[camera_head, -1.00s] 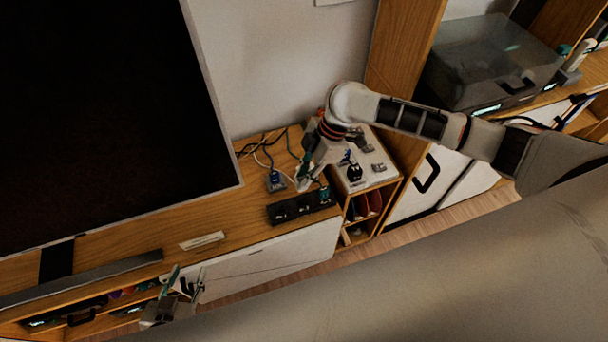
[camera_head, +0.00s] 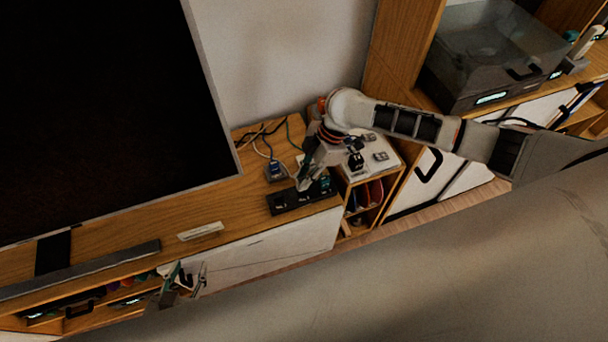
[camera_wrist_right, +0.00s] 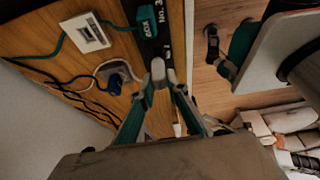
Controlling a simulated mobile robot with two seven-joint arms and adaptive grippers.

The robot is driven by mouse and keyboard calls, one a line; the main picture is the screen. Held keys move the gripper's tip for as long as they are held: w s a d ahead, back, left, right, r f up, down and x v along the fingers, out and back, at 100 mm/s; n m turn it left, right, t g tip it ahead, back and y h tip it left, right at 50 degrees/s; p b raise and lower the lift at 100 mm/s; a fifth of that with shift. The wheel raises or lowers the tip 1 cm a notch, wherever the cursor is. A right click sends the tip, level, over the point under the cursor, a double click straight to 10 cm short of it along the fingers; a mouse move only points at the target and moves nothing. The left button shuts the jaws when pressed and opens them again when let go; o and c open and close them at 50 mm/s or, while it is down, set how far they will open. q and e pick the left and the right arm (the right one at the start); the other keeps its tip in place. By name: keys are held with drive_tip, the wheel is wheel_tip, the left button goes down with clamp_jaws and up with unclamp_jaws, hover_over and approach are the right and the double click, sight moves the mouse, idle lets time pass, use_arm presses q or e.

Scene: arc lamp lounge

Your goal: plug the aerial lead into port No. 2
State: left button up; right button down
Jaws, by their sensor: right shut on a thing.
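My right gripper (camera_head: 303,186) is at the black port strip (camera_head: 284,206) on the wooden cabinet. In the right wrist view its fingertips (camera_wrist_right: 160,80) are shut on a small light grey plug (camera_wrist_right: 158,68), which I take to be the aerial lead's end. The plug is over or against the strip (camera_wrist_right: 149,50); contact cannot be told. A teal plug marked BOX (camera_wrist_right: 147,19) sits in the strip beside the label "No. 3". Port No. 2 cannot be made out, with the plug and fingers over that part. My left gripper (camera_head: 186,281) is open and empty before the cabinet.
A grey block with a blue plug (camera_wrist_right: 113,78) and a white plate with a teal cord (camera_wrist_right: 86,32) lie behind the strip, among loose cables. A large dark screen (camera_head: 100,110) stands left. A light-topped shelf unit (camera_head: 378,160) stands right of the strip.

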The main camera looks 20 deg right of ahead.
idle(0.6)
drive_tip(key=shift+p, duration=0.4)
drive_tip(key=shift+p, duration=0.8)
idle(1.0)
drive_tip(key=shift+f+b, duration=0.6)
drive_tip(key=shift+f, duration=1)
drive_tip(key=c, duration=1.9)
unclamp_jaws()
drive_tip(key=v, duration=1.2)
